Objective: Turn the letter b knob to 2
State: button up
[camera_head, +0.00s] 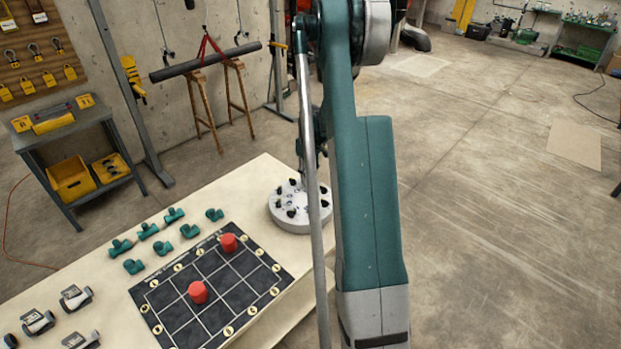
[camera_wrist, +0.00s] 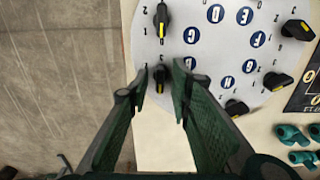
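The round pale knob plate (camera_head: 288,222) stands on the near table, partly hidden behind my arm. In the wrist view the plate (camera_wrist: 215,45) carries several black knobs with yellow marks beside blue lettered discs. The letters appear rotated and small, so I cannot tell which knob is b. My gripper (camera_wrist: 161,88) is open, with its two fingers pointing at the plate's edge. One black knob (camera_wrist: 160,75) shows in the gap between the fingertips. I see no clear contact. Another knob (camera_wrist: 161,20) lies just beyond, its yellow mark pointing along the fingers.
More knobs sit on the plate, at the upper right (camera_wrist: 296,30), right (camera_wrist: 277,81) and lower middle (camera_wrist: 236,108). A black grid mat (camera_head: 180,312) with two red cylinders lies beside the plate. Several teal pipe fittings (camera_head: 162,247) lie behind the mat.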

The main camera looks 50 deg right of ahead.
grip_shut()
jog(key=shift+f+m+b, duration=0.1)
jog(key=shift+m+b, duration=0.3)
jog(key=m+b, duration=0.2)
jog(key=m, duration=0.2)
jog(key=shift+b, duration=0.3)
jog(key=m+b, duration=0.2)
jog(key=m, duration=0.4)
jog(key=shift+m+b, duration=0.3)
jog(key=shift+m, duration=0.1)
jog(key=m+b, duration=0.1)
jog(key=m, duration=0.5)
jog(key=shift+b, duration=0.35)
jog(key=m+b, duration=0.1)
jog(key=m, duration=0.5)
